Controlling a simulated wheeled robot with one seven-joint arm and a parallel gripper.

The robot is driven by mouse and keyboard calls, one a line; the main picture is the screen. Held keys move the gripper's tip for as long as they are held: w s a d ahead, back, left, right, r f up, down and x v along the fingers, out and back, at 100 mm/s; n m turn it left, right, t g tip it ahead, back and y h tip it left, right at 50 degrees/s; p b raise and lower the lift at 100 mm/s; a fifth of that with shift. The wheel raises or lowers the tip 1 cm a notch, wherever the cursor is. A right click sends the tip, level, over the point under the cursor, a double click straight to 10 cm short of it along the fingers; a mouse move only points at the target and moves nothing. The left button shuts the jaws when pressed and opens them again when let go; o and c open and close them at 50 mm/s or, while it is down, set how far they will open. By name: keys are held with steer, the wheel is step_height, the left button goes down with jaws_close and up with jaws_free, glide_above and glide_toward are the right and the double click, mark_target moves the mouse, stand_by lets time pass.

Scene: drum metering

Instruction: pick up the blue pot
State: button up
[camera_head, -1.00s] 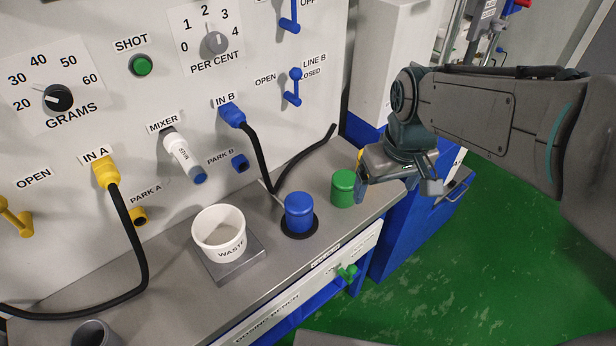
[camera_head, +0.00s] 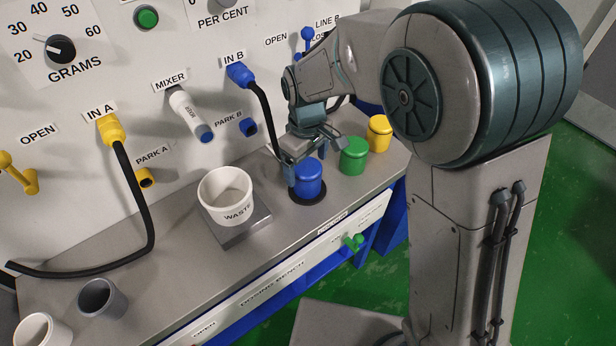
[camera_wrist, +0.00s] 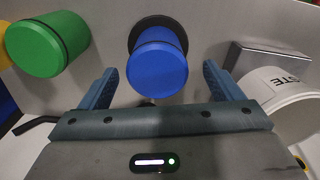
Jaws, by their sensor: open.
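The blue pot (camera_head: 309,180) stands upright on a dark round pad (camera_head: 308,198) on the bench, between the waste cup and the green pot. In the wrist view the blue pot (camera_wrist: 158,62) is at the upper middle, ahead of and between the finger lines. My gripper (camera_head: 306,172) is just above and behind the blue pot in the head view. In the wrist view my gripper (camera_wrist: 157,84) has its two fingers spread wide, with nothing held. A clear gap shows on either side of the pot. Whether the fingertips reach down beside it is hard to tell.
The green pot (camera_head: 354,156) and yellow pot (camera_head: 379,133) stand to the right. The white waste cup (camera_head: 226,196) sits on a metal plate (camera_head: 262,217) to the left. The black IN B hose (camera_head: 268,118) hangs close behind my gripper.

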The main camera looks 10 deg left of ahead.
steer(key=f, duration=0.6)
steer(key=shift+w+f, duration=0.2)
steer(key=c, duration=1.2)
steer(key=shift+r, duration=0.1)
